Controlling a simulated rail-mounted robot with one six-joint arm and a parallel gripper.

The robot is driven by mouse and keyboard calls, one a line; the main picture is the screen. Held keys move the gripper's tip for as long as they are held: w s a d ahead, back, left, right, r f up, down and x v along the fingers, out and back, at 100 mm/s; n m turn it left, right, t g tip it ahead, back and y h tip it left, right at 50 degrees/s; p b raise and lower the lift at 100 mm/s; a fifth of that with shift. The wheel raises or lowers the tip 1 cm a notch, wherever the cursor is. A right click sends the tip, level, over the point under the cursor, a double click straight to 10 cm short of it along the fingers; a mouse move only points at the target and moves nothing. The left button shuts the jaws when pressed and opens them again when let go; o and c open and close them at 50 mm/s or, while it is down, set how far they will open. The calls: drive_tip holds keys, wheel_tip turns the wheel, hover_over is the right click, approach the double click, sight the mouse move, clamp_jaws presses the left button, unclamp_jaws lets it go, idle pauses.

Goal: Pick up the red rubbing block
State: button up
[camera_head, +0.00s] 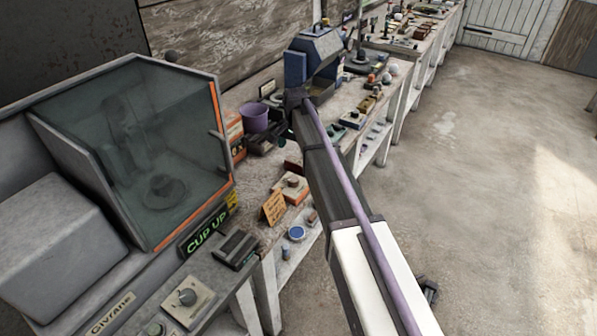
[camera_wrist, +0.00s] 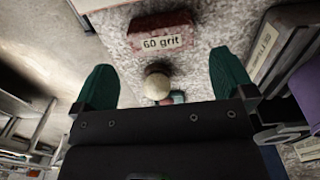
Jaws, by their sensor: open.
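The red rubbing block (camera_wrist: 160,35) lies on the speckled bench top in the wrist view, with a "60 grit" label on its near side. A dark red piece in the head view (camera_head: 291,167), partly behind my arm, looks like the same block. My gripper (camera_wrist: 165,78) is open, its two green fingers wide apart and empty. The block shows beyond the fingertips, roughly between their lines, and is not touched. In the head view my gripper is mostly hidden behind my arm.
A pale ball (camera_wrist: 158,87) shows between the fingers in the wrist view, with a small teal thing (camera_wrist: 178,97) beside it. A grey labelled box (camera_wrist: 268,52) stands at right. A purple bucket (camera_head: 254,117) and a glass-fronted cabinet (camera_head: 150,150) stand on the bench.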

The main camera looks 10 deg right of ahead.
sight(296, 160)
drive_tip(key=f+b, duration=0.3)
drive_tip(key=f, duration=0.1)
drive_tip(key=f+b, duration=0.3)
drive_tip(key=f, duration=0.1)
drive_tip(key=shift+w+d, duration=0.1)
drive_tip(key=shift+w, duration=0.1)
drive_tip(key=shift+r, duration=0.25)
drive_tip(key=shift+c, duration=0.2)
drive_tip(key=c, duration=0.8)
drive_tip(key=shift+c, duration=0.2)
wheel_tip(296, 160, up, 10)
drive_tip(key=p, duration=1)
drive_tip(key=shift+r, duration=0.15)
drive_tip(key=o, duration=0.6)
drive_tip(key=shift+c, duration=0.2)
drive_tip(key=c, duration=0.5)
